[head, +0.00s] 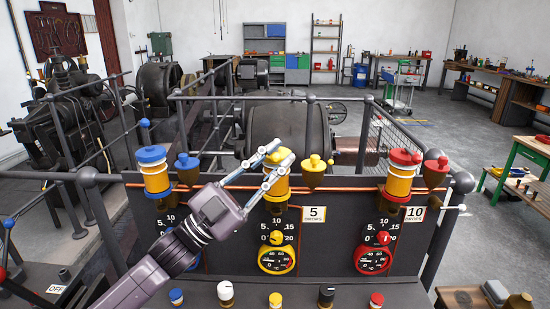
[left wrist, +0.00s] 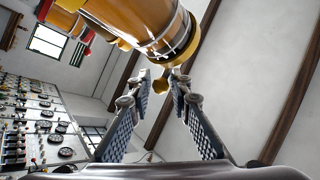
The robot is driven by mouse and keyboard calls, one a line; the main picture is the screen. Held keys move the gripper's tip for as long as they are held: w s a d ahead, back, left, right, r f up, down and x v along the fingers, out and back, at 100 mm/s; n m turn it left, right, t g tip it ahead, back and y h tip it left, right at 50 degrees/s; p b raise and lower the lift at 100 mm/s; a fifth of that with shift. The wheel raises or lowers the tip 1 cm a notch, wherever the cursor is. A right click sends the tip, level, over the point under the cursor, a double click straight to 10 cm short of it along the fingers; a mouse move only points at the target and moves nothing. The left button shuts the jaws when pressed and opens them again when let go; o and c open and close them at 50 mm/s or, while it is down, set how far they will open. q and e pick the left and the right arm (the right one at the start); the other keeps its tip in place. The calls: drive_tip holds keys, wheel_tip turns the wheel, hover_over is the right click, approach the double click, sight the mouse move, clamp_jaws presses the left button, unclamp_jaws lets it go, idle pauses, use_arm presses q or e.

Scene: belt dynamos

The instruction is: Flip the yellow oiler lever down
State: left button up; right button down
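The yellow oiler (head: 277,187) stands on the dark panel in the middle of the head view, between a blue and a red oiler. My left gripper (head: 280,153) reaches in from the left, its two fingers across the oiler's top, which they partly cover. My right gripper is not in view.
The blue oiler (head: 155,172) is at left and the red oiler (head: 401,174) at right. A small yellow cup (head: 314,172) stands close right of the yellow oiler. Dials, including a yellow gauge (head: 277,260), sit below. Railings (head: 345,99) run behind.

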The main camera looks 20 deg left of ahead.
use_arm(q)
drive_tip(key=o, duration=0.3)
drive_tip(key=shift+w, duration=0.1)
drive_tip(key=v, duration=1.2)
drive_tip(key=shift+f, duration=0.15)
